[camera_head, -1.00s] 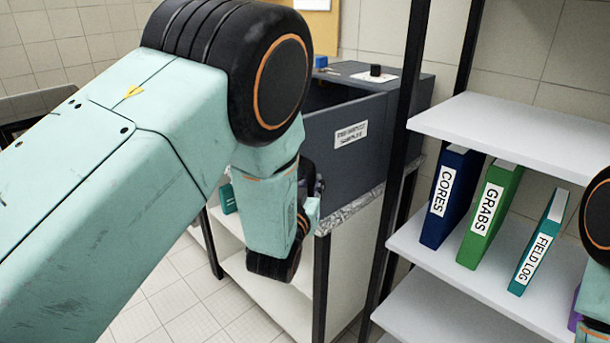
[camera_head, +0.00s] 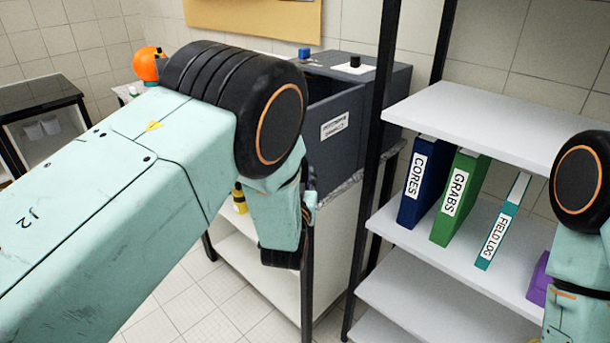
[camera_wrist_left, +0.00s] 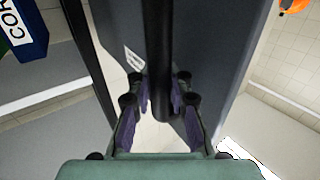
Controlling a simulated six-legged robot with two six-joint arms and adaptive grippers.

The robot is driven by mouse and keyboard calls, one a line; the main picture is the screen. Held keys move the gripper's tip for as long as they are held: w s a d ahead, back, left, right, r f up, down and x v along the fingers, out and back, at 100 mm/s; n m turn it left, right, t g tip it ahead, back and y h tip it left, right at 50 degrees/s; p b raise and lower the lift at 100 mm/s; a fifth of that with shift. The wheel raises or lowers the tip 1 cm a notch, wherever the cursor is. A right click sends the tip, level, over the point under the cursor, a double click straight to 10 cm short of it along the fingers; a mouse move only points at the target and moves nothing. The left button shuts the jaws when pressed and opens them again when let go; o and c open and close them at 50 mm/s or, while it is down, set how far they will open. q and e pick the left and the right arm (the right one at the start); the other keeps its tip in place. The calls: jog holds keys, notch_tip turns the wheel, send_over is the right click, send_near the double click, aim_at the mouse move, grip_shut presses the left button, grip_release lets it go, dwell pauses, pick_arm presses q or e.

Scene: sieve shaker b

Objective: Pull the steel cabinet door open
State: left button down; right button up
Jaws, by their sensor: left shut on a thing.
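The grey steel cabinet stands at the centre of the head view, on a stone-topped bench. Its door (camera_head: 336,150) carries a white label and stands ajar, with a dark gap behind its top edge. In the left wrist view the grey door (camera_wrist_left: 215,50) fills much of the picture. A black vertical bar handle (camera_wrist_left: 158,45) runs in front of it. My left gripper (camera_wrist_left: 160,95) is shut on this handle, with purple-padded fingers on both sides. In the head view my own left arm mostly hides the gripper and handle. My right arm shows at the right edge, its gripper out of view.
A white shelf rack (camera_head: 470,115) with black posts stands close right of the cabinet. It holds blue, green (camera_head: 460,198) and teal binders and a purple thing (camera_head: 540,280). An orange round object (camera_head: 148,64) is at the back left. Tiled floor is clear in front of the bench.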

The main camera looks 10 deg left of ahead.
pick_arm(q)
jog(key=shift+s+a+f, duration=0.1)
jog(key=shift+a+f, duration=0.25)
jog(key=shift+d, duration=0.1)
